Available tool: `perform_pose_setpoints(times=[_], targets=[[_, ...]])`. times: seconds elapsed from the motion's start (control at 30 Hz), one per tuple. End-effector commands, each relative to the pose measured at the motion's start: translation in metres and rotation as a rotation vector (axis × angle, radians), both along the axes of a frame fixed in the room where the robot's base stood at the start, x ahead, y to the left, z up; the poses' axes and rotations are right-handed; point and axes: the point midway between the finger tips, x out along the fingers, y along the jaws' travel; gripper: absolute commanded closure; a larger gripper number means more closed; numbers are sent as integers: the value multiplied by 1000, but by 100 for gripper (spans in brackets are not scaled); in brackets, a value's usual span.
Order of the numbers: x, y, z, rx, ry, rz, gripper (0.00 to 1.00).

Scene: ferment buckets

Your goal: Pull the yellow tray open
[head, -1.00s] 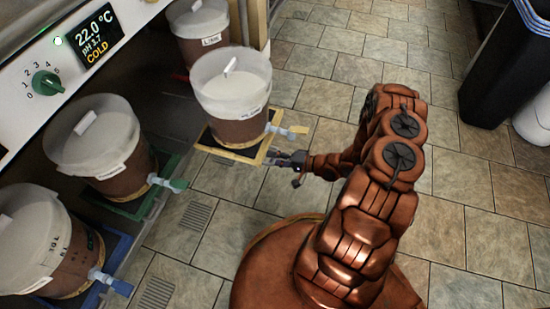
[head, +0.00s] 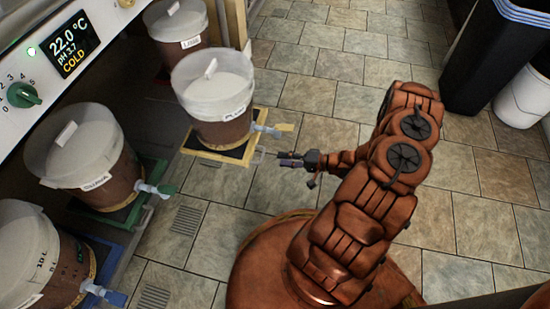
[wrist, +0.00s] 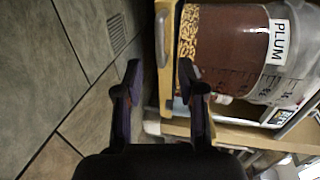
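The yellow tray (head: 216,157) sticks out over the floor from under the cabinet, farther out than the green and blue trays. A white-lidded brown bucket labelled PLUM (head: 214,100) stands upright on it, its tap at the right. A thin handle (head: 260,155) shows at the tray's front edge. My gripper (head: 283,158) is just right of the handle, with a small gap between them in the head view. In the wrist view its fingers (wrist: 160,70) are spread with nothing held between them, and the tray's yellow edge (wrist: 168,90) and the PLUM bucket (wrist: 240,50) lie beyond.
The green tray (head: 150,205) and blue tray (head: 112,250) hold similar buckets at the left. Another bucket (head: 176,28) stands behind. A black bin (head: 490,60) and a white bucket (head: 525,95) are at upper right. Tiled floor is clear around my gripper.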

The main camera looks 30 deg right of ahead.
Motion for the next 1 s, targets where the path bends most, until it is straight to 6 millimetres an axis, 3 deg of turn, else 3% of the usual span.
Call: perform_pose_setpoints(times=[0.3,1.0], targets=[[-18,-19,6,-1,1,-1,61],[-19,-19,6,0,0,2,61]])
